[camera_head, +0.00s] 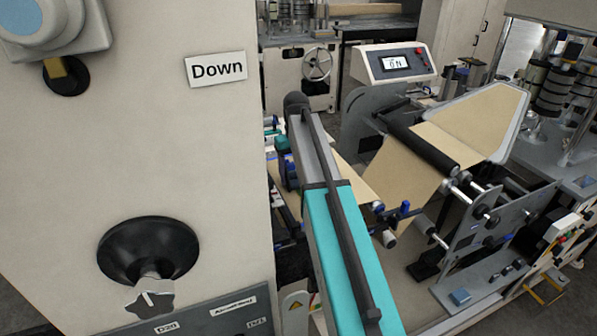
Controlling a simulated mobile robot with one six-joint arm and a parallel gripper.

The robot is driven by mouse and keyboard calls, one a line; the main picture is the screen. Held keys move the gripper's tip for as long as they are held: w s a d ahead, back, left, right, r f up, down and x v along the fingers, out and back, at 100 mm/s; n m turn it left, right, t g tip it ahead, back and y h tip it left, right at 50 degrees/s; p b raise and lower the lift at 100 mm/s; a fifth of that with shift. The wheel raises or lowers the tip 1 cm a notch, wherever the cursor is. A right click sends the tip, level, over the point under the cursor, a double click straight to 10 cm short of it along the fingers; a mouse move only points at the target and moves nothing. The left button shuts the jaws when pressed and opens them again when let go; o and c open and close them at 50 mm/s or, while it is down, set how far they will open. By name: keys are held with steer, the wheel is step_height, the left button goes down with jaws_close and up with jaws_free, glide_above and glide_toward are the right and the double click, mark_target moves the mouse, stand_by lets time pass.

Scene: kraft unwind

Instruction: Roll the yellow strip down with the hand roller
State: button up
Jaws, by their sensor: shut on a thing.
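I cannot make out my gripper in the head view. I see no hand roller and no clear yellow strip. Tan kraft paper (398,172) slopes down from a dark roller (422,146) right of centre. A wider tan sheet (475,120) spreads behind that roller, toward the upper right. More tan paper (350,182) shows lower, partly hidden behind a long teal and grey beam (325,235) with a dark bar along it.
A large cream panel (190,130) with a "Down" label (216,69) and a black knob (148,250) fills the left. A display box (393,62) stands behind the paper. Metal side plates and shafts (485,225) crowd the right.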

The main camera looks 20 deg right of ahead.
steer(key=shift+s, duration=0.15)
stand_by(0.3)
steer(key=shift+s, duration=0.8)
steer(key=shift+s+p, duration=0.35)
steer(key=shift+s, duration=0.5)
stand_by(0.3)
steer(key=shift+s, duration=0.65)
